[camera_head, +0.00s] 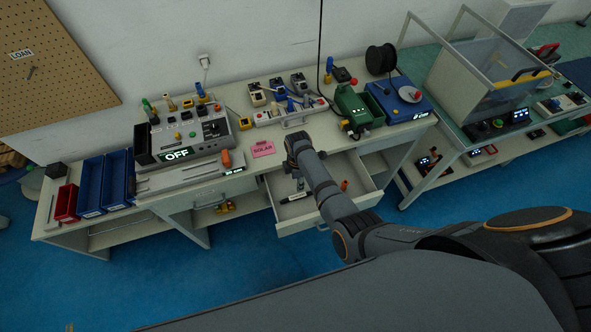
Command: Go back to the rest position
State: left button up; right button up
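My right arm reaches in from the right, over the open drawer (283,214) of the workbench (58,212). Its wrist is near the bench's front edge, beside the pink SOLAR note. The fingers of my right gripper cannot be made out clearly. Small dark parts show below the wrist, over the drawer, and I cannot tell whether they are fingers or drawer contents. No held thing can be made out. My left gripper is not in view.
The open drawer juts out from the bench front. A panel reading OFF (175,155), blue bins (91,185), a red bin (66,203), the pink note (263,149) and a green device (358,106) crowd the top. Blue floor (235,268) lies clear in front.

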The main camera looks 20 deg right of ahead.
jog(key=s+d+r+m+t, duration=0.2)
jog(key=s+d+r+m, duration=0.4)
jog(key=s+d+m, duration=0.35)
jog(key=s+r+m+t, duration=0.2)
jog(key=s+r+m, duration=0.6)
jog(key=s+r, duration=0.25)
notch_tip(320, 180, down, 26)
jog(key=d+g+h+b, duration=0.1)
jog(key=d+g+b, duration=0.1)
jog(key=d+b, duration=0.1)
jog(key=s+d+f+b, duration=0.1)
jog(key=s+f+b, duration=0.1)
jog(key=s+f, duration=1.8)
jog(key=shift+f+m+g+b, duration=0.35)
jog(key=shift+f+g, duration=0.05)
jog(key=shift+f, duration=0.1)
